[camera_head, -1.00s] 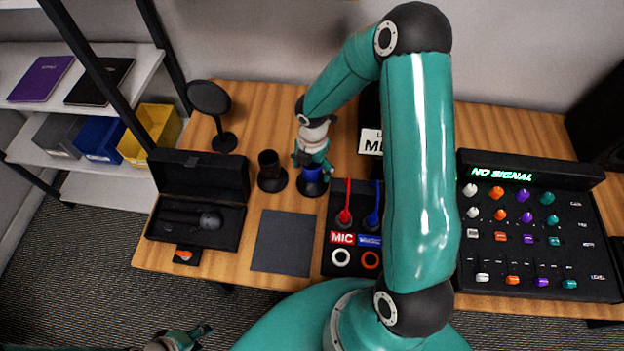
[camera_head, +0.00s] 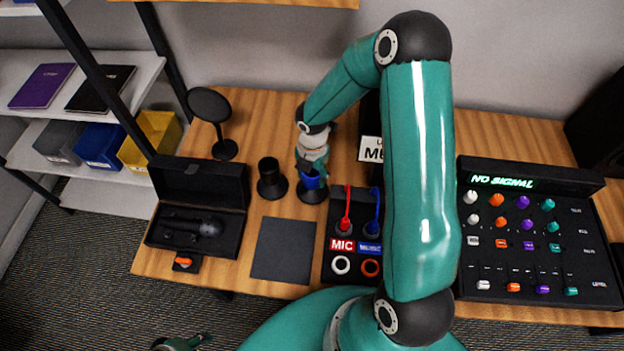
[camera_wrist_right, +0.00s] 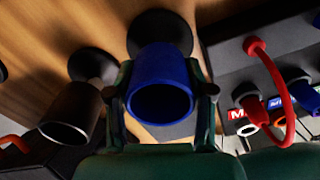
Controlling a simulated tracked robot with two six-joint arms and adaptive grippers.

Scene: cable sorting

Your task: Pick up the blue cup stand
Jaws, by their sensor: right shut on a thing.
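The blue cup stand (camera_head: 312,182) is a blue cup on a round black base, on the table just behind the cable panel. My right gripper (camera_head: 312,171) reaches down to it from above and is shut on the blue cup. In the right wrist view the blue cup (camera_wrist_right: 160,68) sits between the two fingers of the right gripper (camera_wrist_right: 163,92), its open rim towards the camera. I cannot tell whether its base is clear of the table. Only a tip of my left gripper (camera_head: 190,341) shows at the bottom edge; its opening is unclear.
A black cup stand (camera_head: 270,175) stands close to the left, also in the right wrist view (camera_wrist_right: 75,115). The panel with red and blue cables (camera_head: 340,228) lies in front and right. A grey mat (camera_head: 283,250), microphone case (camera_head: 195,215) and mixer (camera_head: 535,240) are around.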

